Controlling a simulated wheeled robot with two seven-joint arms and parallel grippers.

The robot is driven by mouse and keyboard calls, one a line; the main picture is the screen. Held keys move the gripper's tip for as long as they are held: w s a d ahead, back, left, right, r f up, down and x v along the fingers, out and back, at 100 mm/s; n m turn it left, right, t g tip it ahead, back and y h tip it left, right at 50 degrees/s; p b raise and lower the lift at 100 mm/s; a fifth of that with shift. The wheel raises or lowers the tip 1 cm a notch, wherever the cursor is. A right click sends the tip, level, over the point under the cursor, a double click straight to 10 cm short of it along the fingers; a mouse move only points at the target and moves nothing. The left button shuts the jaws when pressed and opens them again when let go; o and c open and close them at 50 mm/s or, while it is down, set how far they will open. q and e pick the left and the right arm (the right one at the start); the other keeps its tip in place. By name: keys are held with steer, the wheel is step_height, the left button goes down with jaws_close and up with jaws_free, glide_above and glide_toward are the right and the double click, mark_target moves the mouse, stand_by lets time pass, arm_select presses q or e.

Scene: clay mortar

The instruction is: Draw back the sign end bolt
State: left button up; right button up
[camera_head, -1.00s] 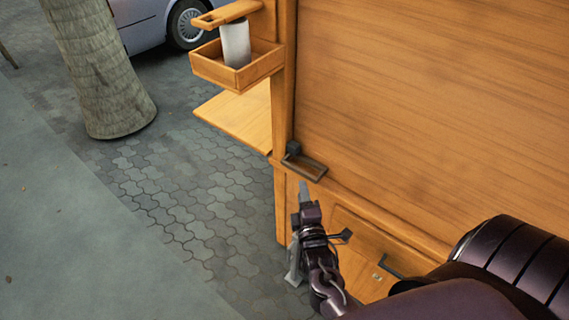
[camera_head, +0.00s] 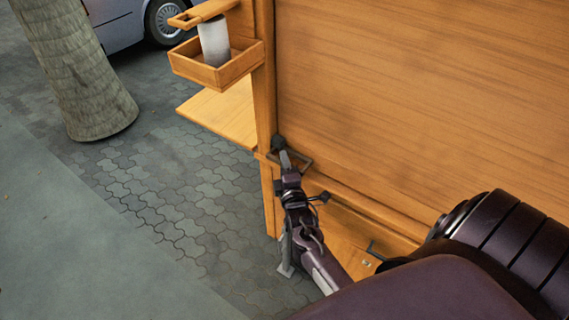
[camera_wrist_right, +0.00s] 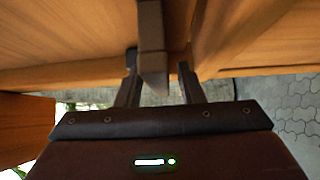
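The sign end bolt (camera_head: 304,165) is a dark metal loop handle at the left edge of the wooden panel, with a small dark block (camera_head: 278,142) above it. In the right wrist view, a dark bar that looks like the bolt's handle (camera_wrist_right: 152,40) reaches down between my fingers. My right gripper (camera_head: 284,160) is at the bolt and hides part of it in the head view. The wrist view shows its two fingers (camera_wrist_right: 157,62) apart, one on each side of the bar. The left finger is close to the bar; a gap shows on the right. My left gripper is out of view.
The wooden panel (camera_head: 420,90) fills the right side. A small wooden box (camera_head: 215,68) with a white cylinder (camera_head: 214,40) juts out at upper left, above a shelf (camera_head: 222,112). Another dark handle (camera_head: 376,252) sits lower on the cart. Paving to the left is open beyond a trunk (camera_head: 75,75).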

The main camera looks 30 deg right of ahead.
mark_target(301, 171)
jaws_close()
steer(key=shift+s, duration=0.1)
steer(key=s+p, duration=0.1)
steer(key=s+d+p, duration=0.1)
steer(key=s, duration=0.1)
steer(key=s+d+p, duration=0.1)
steer(key=shift+s+r, duration=0.1)
steer(key=shift+s, duration=0.25)
steer(key=shift+f, duration=0.2)
steer(key=shift+o, duration=0.8)
jaws_free()
steer(key=shift+s, duration=0.1)
steer(key=shift+r, duration=0.1)
